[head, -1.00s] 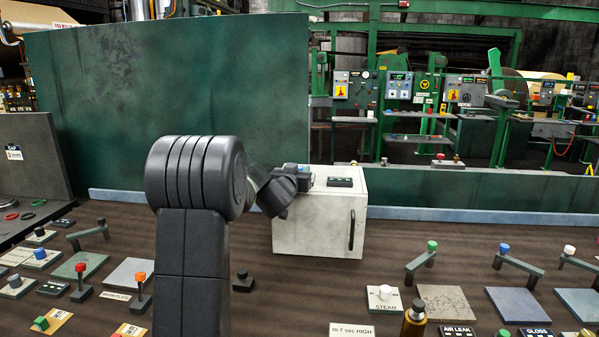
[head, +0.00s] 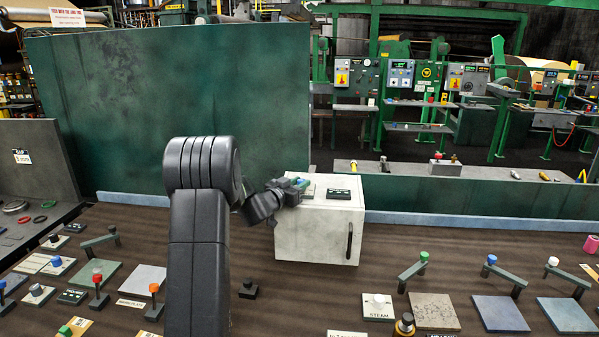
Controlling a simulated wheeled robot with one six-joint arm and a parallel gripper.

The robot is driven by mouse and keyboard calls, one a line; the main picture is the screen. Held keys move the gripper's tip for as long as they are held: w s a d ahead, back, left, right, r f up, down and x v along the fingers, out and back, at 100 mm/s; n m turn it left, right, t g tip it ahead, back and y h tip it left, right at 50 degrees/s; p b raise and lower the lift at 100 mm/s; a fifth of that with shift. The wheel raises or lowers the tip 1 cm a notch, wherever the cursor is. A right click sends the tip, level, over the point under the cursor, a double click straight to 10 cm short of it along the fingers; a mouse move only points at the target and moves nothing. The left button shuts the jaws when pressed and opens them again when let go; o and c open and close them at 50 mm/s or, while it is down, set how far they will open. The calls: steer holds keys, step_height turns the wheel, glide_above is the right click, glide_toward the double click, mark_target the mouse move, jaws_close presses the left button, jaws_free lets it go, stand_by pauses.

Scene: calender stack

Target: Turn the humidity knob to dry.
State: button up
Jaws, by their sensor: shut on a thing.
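A white box-shaped cabinet (head: 312,235) with a dark upright handle (head: 349,241) on its front stands on the brown table, right of my arm. A small dark display (head: 339,194) with pale marks lies on its top. My gripper (head: 299,184) is at the left part of the cabinet's top, shut on what appears to be the humidity knob. Only a small bluish-green patch shows at the fingers. The knob's pointer and any dry mark are hidden or too small to read.
A tall green panel (head: 165,110) stands behind my arm. A small black knob-like piece (head: 248,288) sits left of the cabinet. Levers, plates and a STEAM knob (head: 378,300) fill the table's right side; several more controls lie at left.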

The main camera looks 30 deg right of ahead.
steer(key=g+p, duration=0.1)
steer(key=m+g+p, duration=0.2)
steer(key=shift+w+r+g+h+p, duration=0.15)
steer(key=shift+w+g+h+p, duration=0.15)
steer(key=shift+h+p, duration=0.1)
steer(key=m+g+p, duration=0.1)
steer(key=m+g, duration=0.1)
steer(key=g, duration=0.1)
steer(key=shift+w, duration=0.1)
steer(key=m+g, duration=0.2)
steer(key=g, duration=0.1)
steer(key=m+g, duration=0.1)
steer(key=shift+w+f+g+y, duration=0.15)
steer(key=shift+f+g+y, duration=0.15)
steer(key=shift+g, duration=0.1)
steer(key=shift+w+r+m+g+y, duration=0.15)
steer(key=shift+m+g+y, duration=0.55)
steer(key=shift+m+g, duration=0.9)
steer(key=shift+g, duration=0.4)
steer(key=o, duration=1)
